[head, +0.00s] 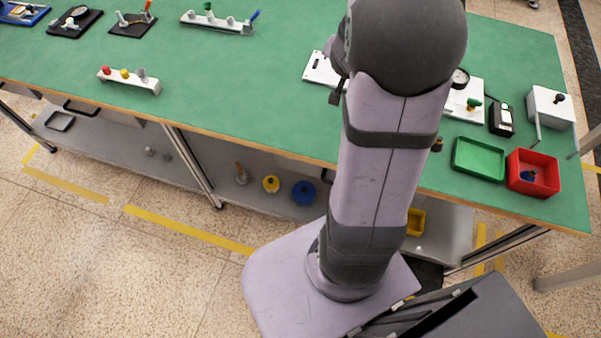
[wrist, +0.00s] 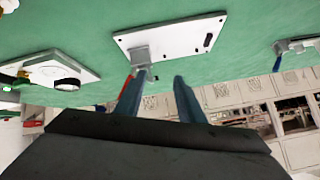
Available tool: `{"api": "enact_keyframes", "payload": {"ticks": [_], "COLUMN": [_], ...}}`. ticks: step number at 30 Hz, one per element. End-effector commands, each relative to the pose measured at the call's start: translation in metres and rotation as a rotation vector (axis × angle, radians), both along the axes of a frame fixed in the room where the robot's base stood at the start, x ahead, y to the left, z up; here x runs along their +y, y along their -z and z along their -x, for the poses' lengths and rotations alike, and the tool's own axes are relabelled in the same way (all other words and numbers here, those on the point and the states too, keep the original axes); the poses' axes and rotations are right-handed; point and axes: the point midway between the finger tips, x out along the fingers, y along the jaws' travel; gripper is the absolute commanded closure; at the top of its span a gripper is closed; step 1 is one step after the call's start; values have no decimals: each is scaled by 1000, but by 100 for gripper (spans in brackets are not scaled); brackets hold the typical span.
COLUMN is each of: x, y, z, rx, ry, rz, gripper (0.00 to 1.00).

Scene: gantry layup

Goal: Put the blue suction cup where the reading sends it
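A small blue piece with a dark top, which looks like the blue suction cup (head: 528,175), lies in the red tray (head: 549,158) at the right end of the green bench. A round dial (head: 460,78) stands on a white plate, partly hidden behind my arm; its face is too small to read. My gripper (wrist: 158,76) shows in the wrist view with its two fingers apart and nothing between them. It is near a white plate with a grey block (wrist: 170,50), away from the red tray. My arm hides the gripper in the head view.
A green tray (head: 479,159) sits left of the red tray. A black device (head: 502,118) and a white box (head: 551,106) stand behind them. A rail with coloured knobs (head: 129,80) is at left. Blue and yellow round pieces are on the lower shelf. The bench's left middle is clear.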

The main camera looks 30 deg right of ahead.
Motion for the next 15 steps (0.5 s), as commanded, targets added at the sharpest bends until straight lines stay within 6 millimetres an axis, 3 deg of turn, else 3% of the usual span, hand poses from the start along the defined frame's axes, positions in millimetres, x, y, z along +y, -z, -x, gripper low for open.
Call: {"api": "enact_keyframes", "payload": {"ticks": [1, 3, 5, 7, 10, 12, 15], "x": [48, 111, 162, 212, 259, 274, 280], "y": [5, 16, 26, 38, 52, 58, 62], "z": [-11, -11, 1, 29, 80, 114, 152], "rx": [30, 98, 179, 295, 480, 602, 739], "ry": [-145, -333, -486, -646, -830, -918, -993], "rz": [-42, -103, -149, -189, -217, -215, -199], "gripper": [65, 65, 65, 65, 65, 65, 65]}}
